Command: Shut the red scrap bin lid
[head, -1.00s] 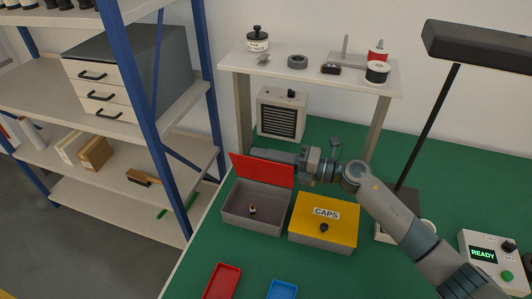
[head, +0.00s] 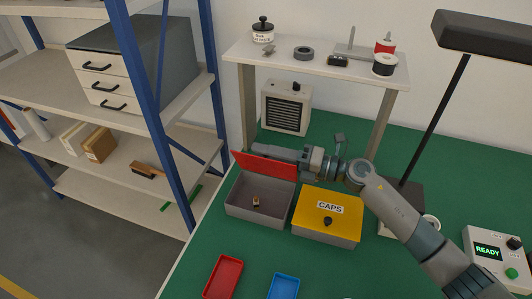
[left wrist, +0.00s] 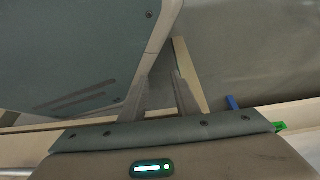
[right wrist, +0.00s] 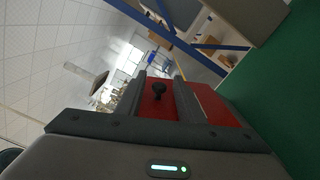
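The red lid (head: 262,168) stands raised and tilted at the back edge of the grey scrap bin (head: 245,209). A small part (head: 256,202) lies inside the bin. My right gripper (head: 256,148) is at the back of the lid, near its top edge, pointing left. My left gripper is outside the head view. Its fingers (left wrist: 172,85) show in the left wrist view, with nothing clear between them.
A yellow-lidded CAPS box (head: 328,207) stands right of the bin. Red (head: 223,277) and blue (head: 283,287) trays lie in front. A raised shelf (head: 320,63), a grey vented unit (head: 286,108) and a lamp (head: 440,110) stand behind and right.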

